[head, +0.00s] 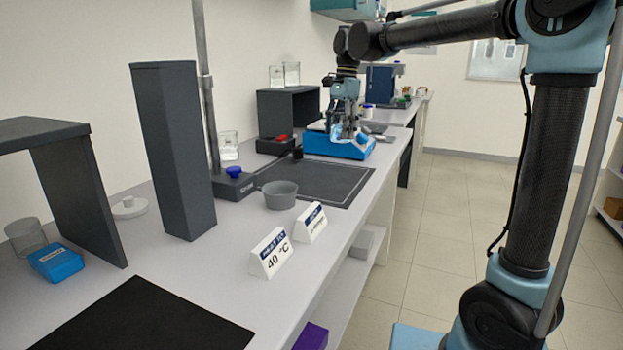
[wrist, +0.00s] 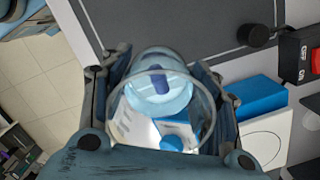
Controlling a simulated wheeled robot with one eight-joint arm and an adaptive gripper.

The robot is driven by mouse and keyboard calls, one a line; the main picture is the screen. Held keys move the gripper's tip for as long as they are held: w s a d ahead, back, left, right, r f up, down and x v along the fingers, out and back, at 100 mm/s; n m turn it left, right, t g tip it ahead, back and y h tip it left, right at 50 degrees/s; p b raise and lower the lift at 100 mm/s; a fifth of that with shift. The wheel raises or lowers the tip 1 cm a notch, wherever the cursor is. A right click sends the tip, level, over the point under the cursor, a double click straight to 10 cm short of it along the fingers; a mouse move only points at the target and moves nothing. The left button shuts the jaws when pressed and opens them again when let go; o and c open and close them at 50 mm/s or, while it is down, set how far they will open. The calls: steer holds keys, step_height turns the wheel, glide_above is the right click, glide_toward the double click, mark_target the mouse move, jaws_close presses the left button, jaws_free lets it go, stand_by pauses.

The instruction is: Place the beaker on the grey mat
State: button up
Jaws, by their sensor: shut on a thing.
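My gripper (wrist: 160,105) is shut on a clear glass beaker (wrist: 208,112), with one finger on each side of it. A dark blue bar shows inside the beaker, in a pale blue bottom. In the head view my gripper (head: 346,128) is over the blue bench device (head: 338,147); the beaker is mostly hidden there. I cannot tell whether it touches the device. The grey mat (head: 325,180) lies on the bench just on the near side of the device. Its surface also shows at the top of the wrist view (wrist: 180,22).
A grey bowl (head: 281,196) stands at the mat's near left corner. A stand base with a blue knob (head: 234,180), a small black knob (wrist: 257,36) and a red-switched box (head: 277,144) are nearby. Sign cards (head: 271,254) stand closer. The mat's middle and right are clear.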

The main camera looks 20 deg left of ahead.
glide_above(315, 178)
steer(key=shift+d+f, duration=0.2)
steer(key=shift+f, duration=4.5)
steer(key=o, duration=1.2)
steer(key=shift+f, duration=0.1)
steer(key=r, duration=0.8)
steer(key=w+d+r, duration=0.1)
steer(key=r, duration=0.3)
steer(key=shift+w+r, duration=0.1)
